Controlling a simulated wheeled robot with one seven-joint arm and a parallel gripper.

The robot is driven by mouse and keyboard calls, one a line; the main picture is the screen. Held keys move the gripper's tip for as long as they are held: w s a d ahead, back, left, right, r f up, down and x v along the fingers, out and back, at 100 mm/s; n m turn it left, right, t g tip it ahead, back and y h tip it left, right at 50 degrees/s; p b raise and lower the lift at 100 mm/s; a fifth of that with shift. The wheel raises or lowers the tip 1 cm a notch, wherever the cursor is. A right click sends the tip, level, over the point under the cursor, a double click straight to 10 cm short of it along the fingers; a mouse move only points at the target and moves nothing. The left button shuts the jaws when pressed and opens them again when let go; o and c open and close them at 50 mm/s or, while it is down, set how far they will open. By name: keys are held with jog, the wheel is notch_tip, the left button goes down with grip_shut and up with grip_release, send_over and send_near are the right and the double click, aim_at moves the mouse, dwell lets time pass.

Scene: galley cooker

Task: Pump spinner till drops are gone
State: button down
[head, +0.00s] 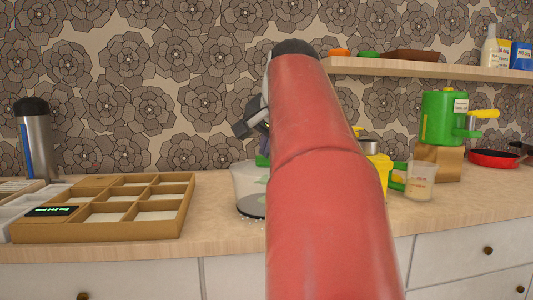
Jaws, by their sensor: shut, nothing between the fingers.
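The salad spinner (247,183) stands on the counter, just left of my red arm. Its clear bowl shows at its left side, with some green inside and a dark base. The arm covers its right part and most of its top, so the pump knob is hidden. Droplets inside cannot be made out. My gripper (243,129) shows only as a dark grey part beside the arm, above the spinner. It is shut and empty. Whether it touches the spinner is hidden.
A wooden compartment tray (100,234) lies to the left, with a steel flask (38,143) behind it. A measuring cup (419,182), a green machine (441,117) and a red pan (492,158) stand to the right. A shelf (430,68) runs above them.

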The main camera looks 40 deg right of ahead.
aim_at(267, 160)
jog(key=shift+r+p, duration=0.3)
jog(key=shift+r, duration=0.35)
notch_tip(267, 160, up, 3)
jog(key=p, duration=0.3)
jog(key=shift+r+p, duration=0.3)
jog(key=shift+r, duration=0.7)
